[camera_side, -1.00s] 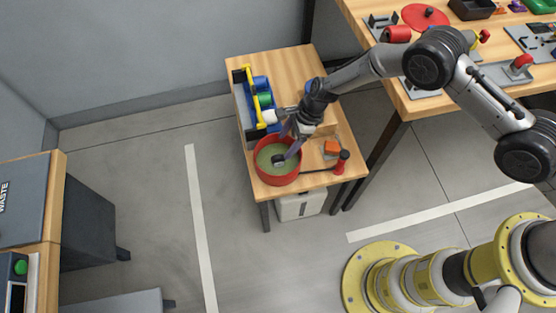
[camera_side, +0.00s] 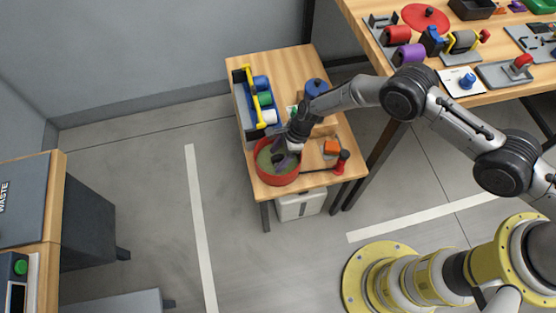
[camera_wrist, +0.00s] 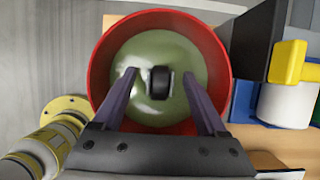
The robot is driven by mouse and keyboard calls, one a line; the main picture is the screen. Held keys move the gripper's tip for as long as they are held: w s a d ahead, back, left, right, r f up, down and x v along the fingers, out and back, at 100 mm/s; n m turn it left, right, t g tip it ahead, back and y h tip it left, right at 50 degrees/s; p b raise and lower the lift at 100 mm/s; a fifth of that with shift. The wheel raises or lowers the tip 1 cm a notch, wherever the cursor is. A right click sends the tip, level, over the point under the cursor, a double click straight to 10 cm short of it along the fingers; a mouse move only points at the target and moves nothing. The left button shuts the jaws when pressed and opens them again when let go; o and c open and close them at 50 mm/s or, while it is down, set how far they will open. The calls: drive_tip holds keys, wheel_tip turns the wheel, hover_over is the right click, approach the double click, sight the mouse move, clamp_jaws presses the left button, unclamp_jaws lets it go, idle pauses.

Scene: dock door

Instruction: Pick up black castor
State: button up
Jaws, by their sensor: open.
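The black castor (camera_wrist: 160,82) is a small dark wheel lying on the greenish bottom of a round red bowl (camera_wrist: 105,60). In the wrist view it sits between the two fingers of my gripper (camera_wrist: 161,84), with a gap on each side. My gripper is open and empty. In the side view my gripper (camera_side: 280,157) reaches down into the red bowl (camera_side: 272,181) on the small wooden table. The castor is hard to make out there, as the fingers and wrist cover that part of the bowl.
A rack with blue, green and white rolls (camera_side: 265,99) and a yellow bar (camera_side: 249,90) stands beside the bowl. An orange block (camera_side: 331,147) and a red-knobbed black lever (camera_side: 344,155) are on the right. A blue round item (camera_side: 317,86) is behind my wrist.

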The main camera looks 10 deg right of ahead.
clamp_jaws()
drive_tip(key=shift+r, duration=0.1)
idle(0.4)
